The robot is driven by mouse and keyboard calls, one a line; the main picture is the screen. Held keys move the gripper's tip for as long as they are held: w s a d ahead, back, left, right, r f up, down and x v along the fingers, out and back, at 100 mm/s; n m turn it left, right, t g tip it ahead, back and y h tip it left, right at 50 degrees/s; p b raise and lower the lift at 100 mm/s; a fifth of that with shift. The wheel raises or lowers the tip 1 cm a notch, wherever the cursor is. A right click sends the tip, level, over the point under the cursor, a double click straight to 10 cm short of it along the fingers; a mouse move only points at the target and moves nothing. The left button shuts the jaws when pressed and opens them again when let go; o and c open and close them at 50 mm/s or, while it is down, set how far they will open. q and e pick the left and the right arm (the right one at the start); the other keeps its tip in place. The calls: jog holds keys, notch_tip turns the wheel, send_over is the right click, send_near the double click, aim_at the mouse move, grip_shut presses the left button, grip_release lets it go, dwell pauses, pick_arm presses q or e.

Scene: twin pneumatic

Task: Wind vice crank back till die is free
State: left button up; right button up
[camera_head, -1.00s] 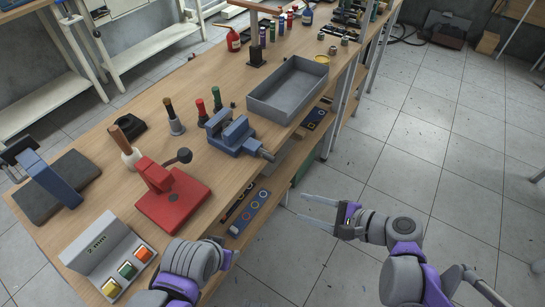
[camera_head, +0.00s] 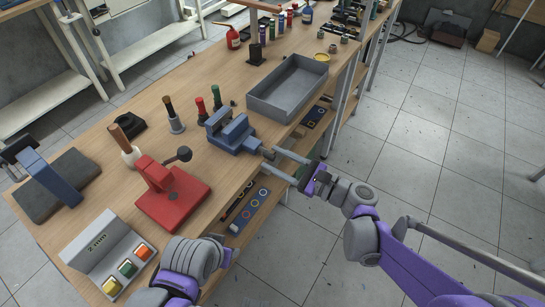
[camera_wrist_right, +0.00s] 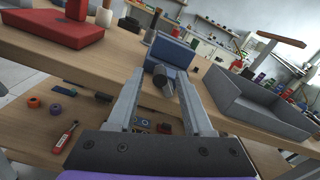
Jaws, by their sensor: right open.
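The blue vice (camera_head: 232,132) is fixed at the bench edge, with its screw end and crank (camera_head: 267,153) sticking out past the edge. In the right wrist view the vice (camera_wrist_right: 170,52) is straight ahead, and its crank (camera_wrist_right: 163,75) shows between my fingers. My right gripper (camera_head: 270,162) is open, its fingertips at the crank end; whether they touch it I cannot tell. It also shows in the right wrist view (camera_wrist_right: 160,85). A die in the jaws cannot be made out. My left arm shows at the bottom, but its fingers are hidden.
A grey tray (camera_head: 290,88) stands just behind the vice. A red press (camera_head: 172,195) and a control box with coloured buttons (camera_head: 108,256) are to the left. A lower shelf (camera_head: 262,190) with small parts runs under the bench. The floor at right is clear.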

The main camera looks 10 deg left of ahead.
jog(key=shift+w+a, duration=0.25)
jog(key=shift+a, duration=0.4)
grip_shut()
